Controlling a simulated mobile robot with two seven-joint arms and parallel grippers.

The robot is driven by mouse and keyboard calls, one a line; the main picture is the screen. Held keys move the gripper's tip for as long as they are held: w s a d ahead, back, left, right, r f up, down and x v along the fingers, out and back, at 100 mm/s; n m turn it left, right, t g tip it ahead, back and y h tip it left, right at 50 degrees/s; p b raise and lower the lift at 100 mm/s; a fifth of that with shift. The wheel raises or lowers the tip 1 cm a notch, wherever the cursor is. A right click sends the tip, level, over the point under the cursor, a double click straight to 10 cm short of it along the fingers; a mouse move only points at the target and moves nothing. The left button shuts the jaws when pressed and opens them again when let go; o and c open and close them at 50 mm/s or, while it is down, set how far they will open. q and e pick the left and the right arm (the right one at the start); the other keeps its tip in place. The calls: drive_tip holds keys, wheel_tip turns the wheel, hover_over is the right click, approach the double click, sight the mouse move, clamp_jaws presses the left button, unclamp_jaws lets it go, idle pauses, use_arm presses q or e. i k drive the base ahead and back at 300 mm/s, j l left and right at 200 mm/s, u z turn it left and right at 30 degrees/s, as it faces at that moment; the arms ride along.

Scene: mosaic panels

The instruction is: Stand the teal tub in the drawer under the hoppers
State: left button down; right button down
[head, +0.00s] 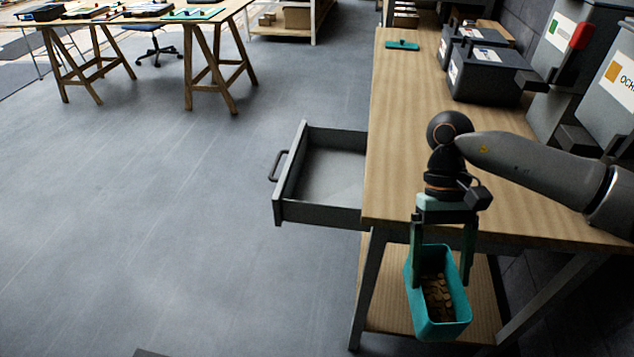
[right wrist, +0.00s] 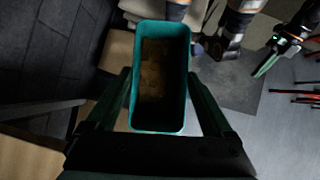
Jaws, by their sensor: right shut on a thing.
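The teal tub (head: 438,322) hangs upright in front of the bench's near end, with brown pieces inside. My right gripper (head: 441,272) is shut on the tub, one finger on each side. The tub also shows between the fingers in the right wrist view (right wrist: 137,112). The grey drawer (head: 318,216) is pulled out from the bench's left side and looks empty in its visible part. The tub is to the right of the drawer and nearer to me. The hoppers (head: 560,60) stand along the right side of the bench top. My left gripper is not clearly seen in the head view.
The wooden bench top (head: 410,150) carries dark lidded boxes (head: 488,75) and a small teal item (head: 402,45) at the back. A lower shelf (head: 385,305) lies under the bench. The floor left of the drawer is clear. Trestle tables (head: 140,20) stand far left.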

sight(339, 181)
drive_tip(key=i+u, duration=0.45)
drive_tip(key=u, duration=0.25)
drive_tip(key=i+l, duration=0.2)
drive_tip(key=i, duration=0.3)
